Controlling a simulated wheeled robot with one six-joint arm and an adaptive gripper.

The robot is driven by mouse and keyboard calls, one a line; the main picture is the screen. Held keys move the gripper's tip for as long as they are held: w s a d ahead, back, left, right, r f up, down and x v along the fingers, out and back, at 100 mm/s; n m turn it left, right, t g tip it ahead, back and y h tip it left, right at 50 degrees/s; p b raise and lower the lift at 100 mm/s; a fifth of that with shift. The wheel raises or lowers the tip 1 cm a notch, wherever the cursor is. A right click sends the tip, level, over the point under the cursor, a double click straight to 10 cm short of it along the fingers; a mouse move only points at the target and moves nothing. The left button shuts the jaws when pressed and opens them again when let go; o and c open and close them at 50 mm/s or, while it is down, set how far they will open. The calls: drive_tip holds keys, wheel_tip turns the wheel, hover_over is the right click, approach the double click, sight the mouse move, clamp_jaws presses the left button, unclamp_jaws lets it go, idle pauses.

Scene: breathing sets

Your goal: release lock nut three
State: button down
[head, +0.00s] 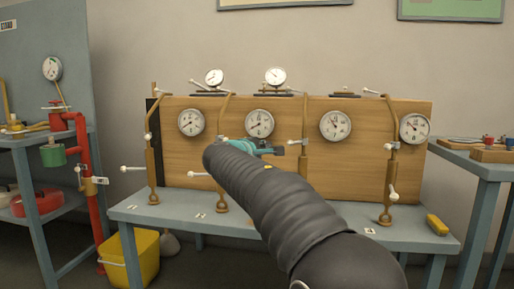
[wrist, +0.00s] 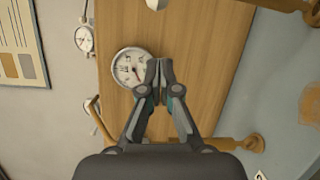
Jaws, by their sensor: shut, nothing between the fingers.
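A wooden panel (head: 280,185) on a grey-blue bench carries upright brass pipes, round gauges and white-tipped levers. The third brass pipe from the left (head: 305,130) is partly hidden behind my arm. I cannot make out a lock nut or number labels clearly. My gripper (head: 278,150) is in front of the panel, just left of that third pipe. In the wrist view, my fingertips (wrist: 160,66) are shut and empty, beside a white gauge (wrist: 128,67) and over bare wood. A brass pipe (wrist: 225,143) runs behind the fingers, and another pipe (wrist: 270,3) shows at the top.
The bench top (head: 340,215) holds the pipe feet and a yellow block (head: 437,224). A red pipe stand (head: 84,170) is at left, with a yellow bucket (head: 135,255) on the floor. A side table (head: 470,155) stands at right.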

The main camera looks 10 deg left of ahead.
sight(290, 143)
drive_tip(key=shift+w+d+r, duration=0.1)
drive_tip(key=shift+w+d, duration=0.1)
drive_tip(key=shift+d, duration=0.55)
drive_tip(key=shift+w+d+r, duration=0.1)
drive_tip(key=shift+w+d, duration=0.15)
drive_tip(key=shift+d, duration=0.5)
drive_tip(key=shift+w+d+r, duration=0.1)
drive_tip(key=shift+w+d, duration=0.1)
drive_tip(key=shift+d, duration=0.55)
